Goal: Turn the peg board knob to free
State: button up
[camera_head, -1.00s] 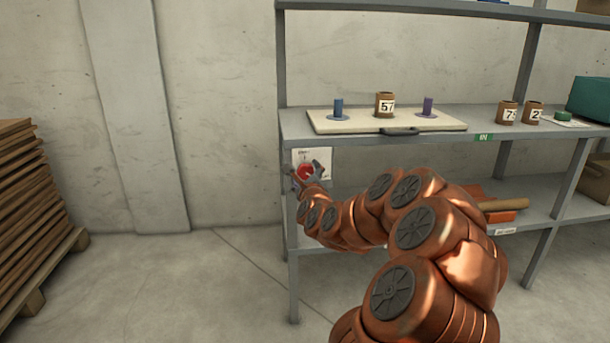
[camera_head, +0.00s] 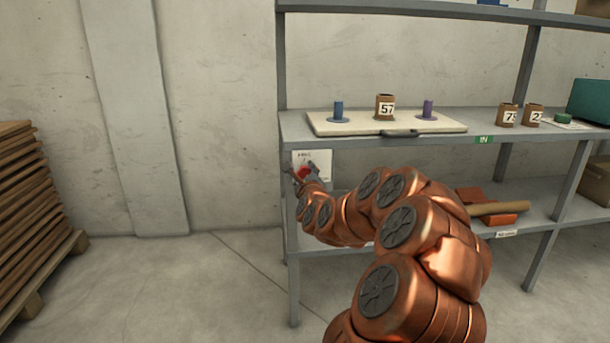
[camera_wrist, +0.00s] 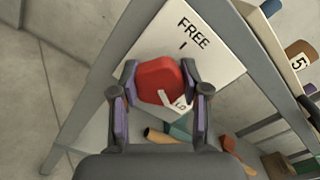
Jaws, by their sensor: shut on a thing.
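The red knob (camera_wrist: 158,82) sits on a white plate (camera_wrist: 205,48) marked FREE with a short tick. My gripper (camera_wrist: 160,72) has one finger on each side of the knob and is shut on it. A white mark with partly hidden lettering shows at the knob's lower right, away from the FREE tick. In the head view the plate (camera_head: 325,158) hangs below the shelf's left front corner, with the knob (camera_head: 304,172) between my fingers.
The grey shelf's left post (camera_head: 293,285) stands close to my gripper. Two brown spools (camera_head: 507,116) stand farther right on the shelf. A lower shelf holds an orange item with a wooden roll (camera_head: 497,208). Stacked boards (camera_head: 30,210) stand far left; floor between is clear.

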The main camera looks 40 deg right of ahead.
jog(key=c, duration=0.4)
jog(key=shift+c, duration=0.2)
jog(key=shift+n, duration=0.3)
jog(key=n, duration=0.5)
jog(key=shift+n, duration=0.3)
jog(key=n+p, duration=0.1)
jog(key=n, duration=0.4)
jog(key=shift+a+f, duration=0.1)
jog(key=shift+f, duration=0.05)
jog(key=n+p, duration=0.2)
jog(key=n, duration=0.4)
jog(key=shift+n, duration=0.4)
jog(key=n+p, duration=0.2)
jog(key=n, duration=0.3)
jog(key=shift+n, duration=0.4)
